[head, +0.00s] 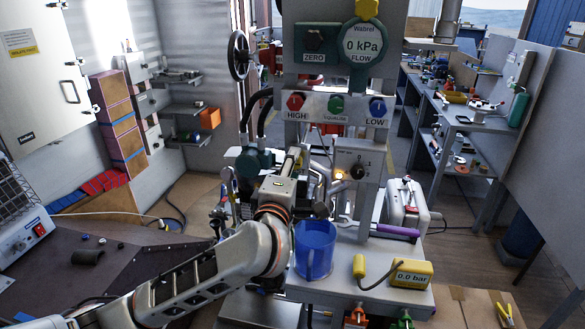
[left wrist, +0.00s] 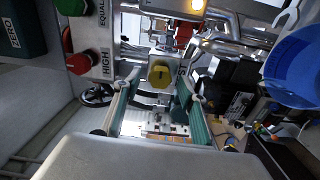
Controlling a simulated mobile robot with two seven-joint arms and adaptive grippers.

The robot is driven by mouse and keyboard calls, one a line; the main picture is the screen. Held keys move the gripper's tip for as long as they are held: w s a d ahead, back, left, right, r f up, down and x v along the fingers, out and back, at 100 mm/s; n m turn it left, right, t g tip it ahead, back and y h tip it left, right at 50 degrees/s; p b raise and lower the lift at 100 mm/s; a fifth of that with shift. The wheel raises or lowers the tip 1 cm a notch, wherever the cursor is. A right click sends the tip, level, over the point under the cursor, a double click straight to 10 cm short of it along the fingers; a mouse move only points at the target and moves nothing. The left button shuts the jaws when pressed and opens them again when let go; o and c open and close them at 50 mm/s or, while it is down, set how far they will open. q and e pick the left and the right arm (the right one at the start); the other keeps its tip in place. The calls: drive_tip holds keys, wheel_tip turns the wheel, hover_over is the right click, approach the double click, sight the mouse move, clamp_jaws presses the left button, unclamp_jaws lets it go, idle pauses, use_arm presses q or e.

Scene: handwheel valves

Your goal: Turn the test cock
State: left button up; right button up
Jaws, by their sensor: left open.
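A yellow knob (left wrist: 160,75) on a square plate, seemingly the test cock, faces the left wrist camera. In the head view it cannot be made out behind my arm. My left gripper (left wrist: 158,88) is open, with a green finger on each side of the knob in the picture. I cannot tell whether either finger touches it. In the head view my left gripper (head: 292,158) reaches away from me, under the manifold panel (head: 335,117). Its fingertips are largely hidden by its own wrist. My right gripper is not in view.
A blue jug (head: 315,249) stands close right of my left wrist; it also shows in the wrist view (left wrist: 296,68). A black selector knob (head: 357,171) sits to the right. A yellow gauge (head: 411,274) lies on the bench front. The red HIGH knob (left wrist: 78,64) is nearby.

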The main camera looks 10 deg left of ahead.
use_arm(q)
drive_tip(key=shift+s, duration=2.95)
